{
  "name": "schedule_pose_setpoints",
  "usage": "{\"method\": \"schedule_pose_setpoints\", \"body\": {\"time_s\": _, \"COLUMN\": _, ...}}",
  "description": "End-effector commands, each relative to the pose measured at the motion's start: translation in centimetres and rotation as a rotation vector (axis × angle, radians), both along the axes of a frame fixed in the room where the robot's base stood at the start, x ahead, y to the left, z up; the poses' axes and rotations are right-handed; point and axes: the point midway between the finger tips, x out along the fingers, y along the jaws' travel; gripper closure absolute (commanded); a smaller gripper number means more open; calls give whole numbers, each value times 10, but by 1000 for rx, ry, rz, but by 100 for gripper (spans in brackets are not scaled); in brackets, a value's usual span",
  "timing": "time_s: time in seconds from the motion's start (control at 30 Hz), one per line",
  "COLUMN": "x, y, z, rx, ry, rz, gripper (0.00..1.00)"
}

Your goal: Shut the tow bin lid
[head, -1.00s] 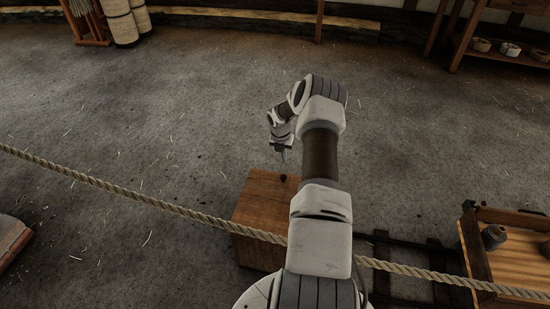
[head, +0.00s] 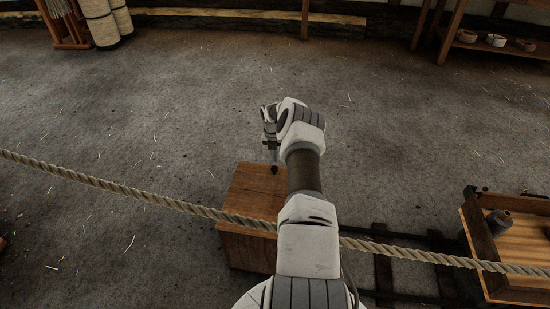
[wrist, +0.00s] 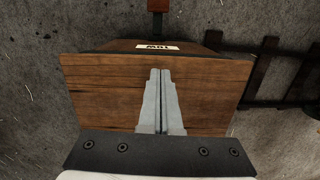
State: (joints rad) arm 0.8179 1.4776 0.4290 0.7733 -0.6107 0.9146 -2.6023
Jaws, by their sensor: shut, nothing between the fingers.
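The tow bin (head: 247,250) is a brown wooden box on the floor, left of my forearm in the head view. Its top (head: 252,188) looks flat there, but my arm hides its right side, so I cannot tell whether the lid is fully shut. In the wrist view a wide wooden panel (wrist: 110,90) fills the middle, with a label (wrist: 157,47) seen upside down on the face beyond its dark edge. My gripper (head: 274,170) is over the bin top's far part. Its fingers (wrist: 160,75) are together and empty in front of the panel; contact is unclear.
A taut rope (head: 120,190) crosses in front of the bin and passes my arm. Dark rails (head: 410,245) run right to a wooden tray (head: 525,245) holding a grey spool (head: 499,222). The floor beyond the bin is open.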

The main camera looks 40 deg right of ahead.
Motion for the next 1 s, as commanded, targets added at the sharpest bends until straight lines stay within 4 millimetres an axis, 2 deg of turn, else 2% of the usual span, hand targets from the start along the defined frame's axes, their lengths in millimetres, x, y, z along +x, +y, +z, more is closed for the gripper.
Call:
{"method": "schedule_pose_setpoints", "body": {"time_s": 0.13, "x": 1, "y": -1, "z": -9, "rx": 17, "ry": 14, "rz": 0, "gripper": 100}}
{"method": "schedule_pose_setpoints", "body": {"time_s": 0.43, "x": 2, "y": -1, "z": -13, "rx": 33, "ry": 26, "rz": 0, "gripper": 100}}
{"method": "schedule_pose_setpoints", "body": {"time_s": 0.87, "x": 2, "y": -2, "z": -12, "rx": 33, "ry": 26, "rz": 1, "gripper": 100}}
{"method": "schedule_pose_setpoints", "body": {"time_s": 1.0, "x": 2, "y": -2, "z": -3, "rx": 31, "ry": 25, "rz": 2, "gripper": 100}}
